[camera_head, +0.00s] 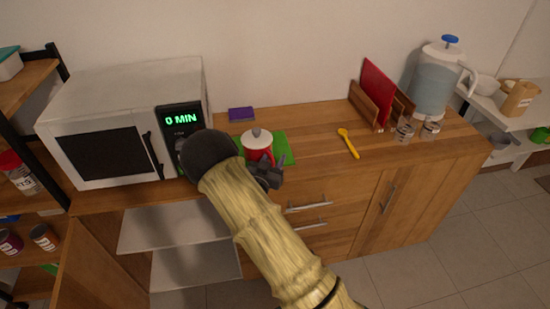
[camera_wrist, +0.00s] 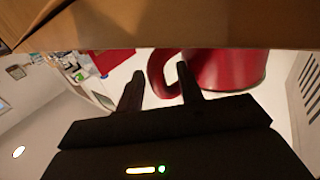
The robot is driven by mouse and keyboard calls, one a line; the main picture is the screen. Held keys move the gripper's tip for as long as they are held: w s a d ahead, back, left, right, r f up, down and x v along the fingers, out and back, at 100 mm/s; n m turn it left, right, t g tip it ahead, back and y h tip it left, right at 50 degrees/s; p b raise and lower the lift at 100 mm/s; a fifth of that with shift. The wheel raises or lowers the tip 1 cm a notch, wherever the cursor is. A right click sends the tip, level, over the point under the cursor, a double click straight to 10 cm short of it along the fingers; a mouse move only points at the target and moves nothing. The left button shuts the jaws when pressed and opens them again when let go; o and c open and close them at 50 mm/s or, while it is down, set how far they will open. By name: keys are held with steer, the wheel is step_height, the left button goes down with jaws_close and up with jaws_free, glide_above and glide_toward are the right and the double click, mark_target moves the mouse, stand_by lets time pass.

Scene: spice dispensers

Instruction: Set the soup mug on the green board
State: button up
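The red soup mug (camera_head: 258,150), with a whitish lid and knob on top, is upright over the green board (camera_head: 284,149) on the counter and appears to rest on it. My gripper (camera_head: 272,172) is at the mug's near right side. In the wrist view, which is upside down, the red mug (camera_wrist: 228,70) is at upper right with its handle toward my fingers. My gripper (camera_wrist: 160,85) has its fingers apart, with part of the handle showing between them. I cannot tell whether either finger touches the handle. My arm hides part of the board's near side.
The microwave (camera_head: 125,125) stands close on the left, reading 0 MIN. A purple block (camera_head: 241,114) lies behind the mug. A yellow spoon (camera_head: 348,143), a wooden rack (camera_head: 373,100), glass shakers (camera_head: 405,132) and a dispenser (camera_head: 435,82) are to the right. The cabinet below the microwave is open.

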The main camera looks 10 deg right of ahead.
steer(key=b+v, duration=0.1)
steer(key=v, duration=1)
steer(key=shift+a, duration=0.1)
steer(key=s+d+r+n+g+y, duration=0.2)
steer(key=s+g+y, duration=0.1)
steer(key=s, duration=0.3)
steer(key=s+d+r+n+g+y, duration=0.2)
steer(key=s+d+g+y, duration=0.1)
steer(key=s+g, duration=0.2)
steer(key=s+d+r+n+g+y, duration=0.2)
steer(key=s+r+n+g+y, duration=0.1)
steer(key=s, duration=0.6)
steer(key=shift+d+g+y, duration=0.35)
steer(key=shift+g+y, duration=0.15)
steer(key=shift+g, duration=0.2)
